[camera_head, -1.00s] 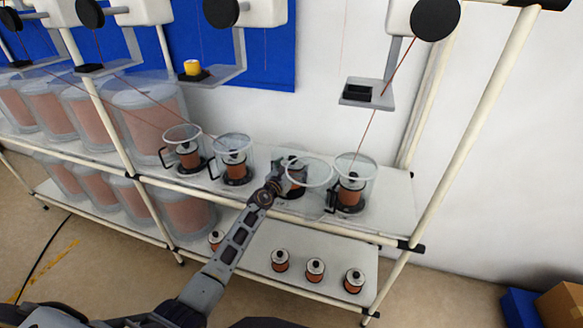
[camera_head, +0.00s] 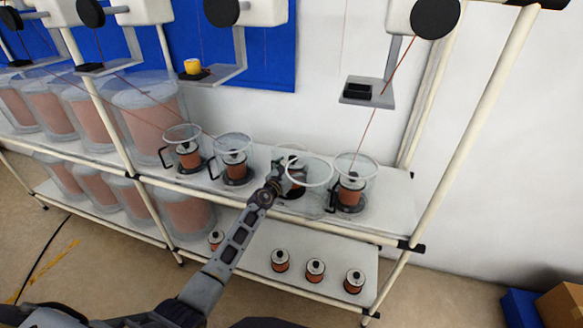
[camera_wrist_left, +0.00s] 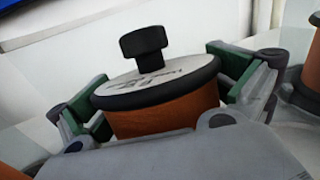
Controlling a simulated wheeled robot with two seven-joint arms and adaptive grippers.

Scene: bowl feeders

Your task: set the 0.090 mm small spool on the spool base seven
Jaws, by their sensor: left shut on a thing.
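My left gripper (camera_head: 283,178) is shut on a copper-coloured small spool (camera_wrist_left: 165,118) at the upper shelf, in the third place of the front row. In the left wrist view the green finger pads sit on both sides of the spool, which has a black-rimmed pale top and a black knob. Its label is too small to read. In the head view the gripper and a clear cup (camera_head: 312,195) partly hide the spool. A dark base (camera_head: 292,194) shows beneath it; I cannot tell whether the spool touches it. My right gripper is not in view.
Covered spools stand close by, at the right (camera_head: 350,188) and at the left (camera_head: 236,170). Several loose spools (camera_head: 315,269) stand on the lower shelf. A shelf post (camera_head: 480,120) rises at the right. Large clear drums (camera_head: 150,125) fill the left.

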